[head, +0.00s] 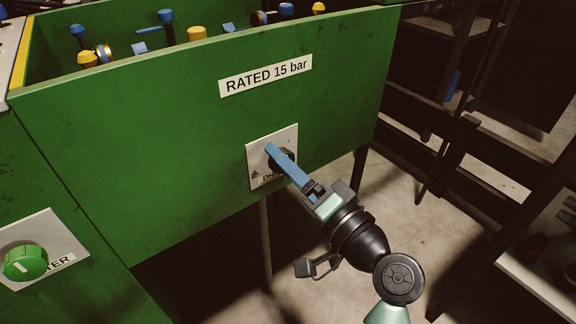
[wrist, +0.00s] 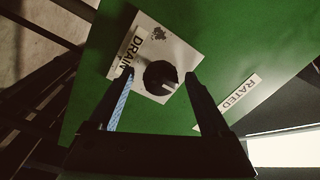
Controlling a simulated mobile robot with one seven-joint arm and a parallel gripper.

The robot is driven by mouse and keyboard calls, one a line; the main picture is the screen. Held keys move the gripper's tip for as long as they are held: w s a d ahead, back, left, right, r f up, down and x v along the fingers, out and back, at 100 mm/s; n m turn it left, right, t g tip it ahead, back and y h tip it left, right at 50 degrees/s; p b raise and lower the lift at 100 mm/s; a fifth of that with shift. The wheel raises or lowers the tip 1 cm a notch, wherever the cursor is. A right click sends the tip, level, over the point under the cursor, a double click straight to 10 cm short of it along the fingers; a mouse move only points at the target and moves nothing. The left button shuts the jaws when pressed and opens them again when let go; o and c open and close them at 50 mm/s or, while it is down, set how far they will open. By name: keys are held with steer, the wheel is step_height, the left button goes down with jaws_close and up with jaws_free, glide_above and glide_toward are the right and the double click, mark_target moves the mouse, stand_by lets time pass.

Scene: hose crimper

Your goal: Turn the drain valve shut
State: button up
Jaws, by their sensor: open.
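The drain valve is a dark round knob (wrist: 158,78) with a pale pointer mark, on a white plate (wrist: 184,50) lettered DRAIN. In the head view the plate (head: 288,136) is on the green front wall, and the dark knob (head: 291,156) is partly hidden behind my gripper's blue finger. My gripper (head: 273,152) is open and points at the plate. In the wrist view its two fingertips (wrist: 160,73) lie on either side of the knob with gaps showing. I cannot tell how deep they reach along it.
A RATED 15 bar label (head: 266,75) is above the valve. A green knob (head: 25,263) is on another plate at the lower left. Blue and yellow fittings (head: 196,34) stand inside the green tank. Dark shelving (head: 460,130) stands to the right, with bare floor between.

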steer(key=p+v, duration=0.3)
steer(key=v, duration=1)
steer(key=w+a+r+n+t+h+p, duration=0.1)
steer(key=w+a+r+n+t+h, duration=0.2)
steer(key=r, duration=0.7)
steer(key=w+a+r+n+t+h+p, duration=0.1)
steer(key=w+r+h, duration=0.3)
steer(key=r, duration=0.6)
steer(key=s+a+r+t+h+p, duration=0.1)
steer(key=s+r+t, duration=0.25)
steer(key=r, duration=0.55)
steer(key=s+a+r+n+t+h+p, duration=0.15)
steer(key=s+r, duration=0.25)
steer(key=r, duration=0.5)
steer(key=s+a+r+t+h+p, duration=0.15)
steer(key=s+r+t, duration=0.25)
steer(key=r, duration=0.5)
step_height(320, 180, up, 35)
steer(key=p, duration=3.5)
steer(key=shift+w+g, duration=0.25)
steer(key=shift+g, duration=0.05)
steer(key=shift+r, duration=0.1)
